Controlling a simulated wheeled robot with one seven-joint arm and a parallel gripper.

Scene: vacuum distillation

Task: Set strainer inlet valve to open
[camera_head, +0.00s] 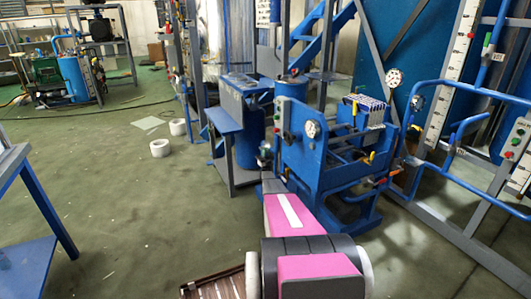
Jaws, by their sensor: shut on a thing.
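My arm reaches from the bottom of the view up to the blue skid (325,165), with pink and black links. My gripper (266,160) is at the arm's far end, small and dark against the skid's left side. It is shut on a small fitting there, which I take to be the strainer inlet valve (263,148). The valve's handle is largely hidden by the gripper, and its angle is too small to read.
A blue bench-like stand (225,122) is just left of the gripper. Blue pipe rails (440,160) and a grey frame stand at the right. White rolls (160,148) lie on the floor. A blue table (30,262) is at the lower left. The left-middle floor is mostly clear.

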